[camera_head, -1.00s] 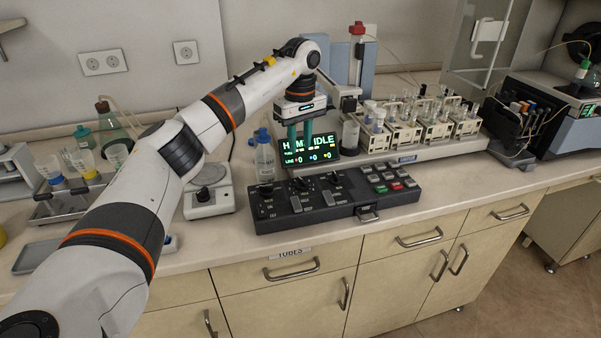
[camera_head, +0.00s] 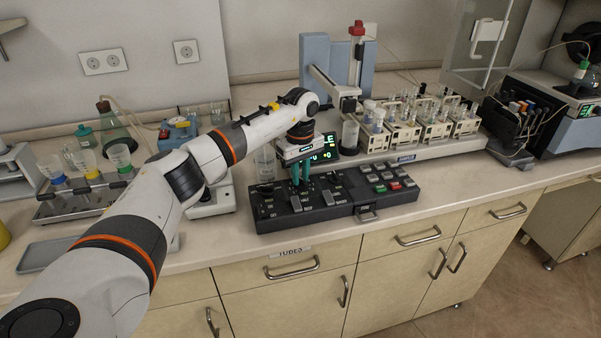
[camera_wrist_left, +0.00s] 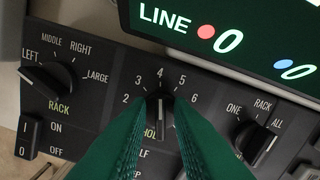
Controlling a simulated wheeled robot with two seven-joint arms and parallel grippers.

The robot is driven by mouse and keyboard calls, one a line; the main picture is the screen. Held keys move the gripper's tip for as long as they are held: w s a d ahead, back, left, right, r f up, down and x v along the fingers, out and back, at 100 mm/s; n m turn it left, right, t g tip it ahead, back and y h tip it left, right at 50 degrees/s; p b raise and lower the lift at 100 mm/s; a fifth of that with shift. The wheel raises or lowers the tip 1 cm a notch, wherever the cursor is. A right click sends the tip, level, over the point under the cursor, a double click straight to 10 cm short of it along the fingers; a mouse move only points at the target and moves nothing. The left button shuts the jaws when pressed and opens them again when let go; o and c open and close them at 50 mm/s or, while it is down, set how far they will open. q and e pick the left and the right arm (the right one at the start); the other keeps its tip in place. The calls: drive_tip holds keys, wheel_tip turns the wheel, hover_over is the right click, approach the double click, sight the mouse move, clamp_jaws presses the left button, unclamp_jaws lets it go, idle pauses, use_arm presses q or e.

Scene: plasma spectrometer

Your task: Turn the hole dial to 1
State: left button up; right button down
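The hole dial (camera_wrist_left: 161,112) is a black knob with a pale line, in the middle of the left wrist view. Numbers 2 to 6 show around it, and the line stands near upright, in line with 4. The number 1 is not visible. My left gripper (camera_head: 301,181) points down at the black control panel (camera_head: 281,226). In the left wrist view its green fingertips (camera_wrist_left: 163,100) stand on either side of the dial with a gap between them. I cannot tell whether they touch it. My right gripper is not in view.
The rack dial (camera_wrist_left: 48,84) is left of the hole dial, and another dial (camera_wrist_left: 256,144) is to the right. A lit display (camera_wrist_left: 235,35) stands just behind. Tube racks (camera_head: 437,130) stand behind right.

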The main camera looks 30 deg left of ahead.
use_arm(q)
clamp_jaws()
drive_tip(key=shift+n, duration=0.4)
drive_tip(key=n+p, duration=0.1)
drive_tip(key=n, duration=0.2)
drive_tip(key=shift+r+n, duration=0.1)
drive_tip(key=shift+n, duration=0.3)
drive_tip(key=n+p, duration=0.1)
drive_tip(key=n, duration=0.5)
drive_tip(key=shift+s, duration=0.2)
drive_tip(key=n+p, duration=0.1)
drive_tip(key=n, duration=0.4)
drive_tip(key=shift+s+d+n, duration=0.1)
drive_tip(key=shift+n, duration=0.3)
drive_tip(key=n+p, duration=0.1)
drive_tip(key=n, duration=0.3)
drive_tip(key=shift+n, duration=0.4)
drive_tip(key=shift+d, duration=0.1)
drive_tip(key=shift+o, duration=1.4)
unclamp_jaws()
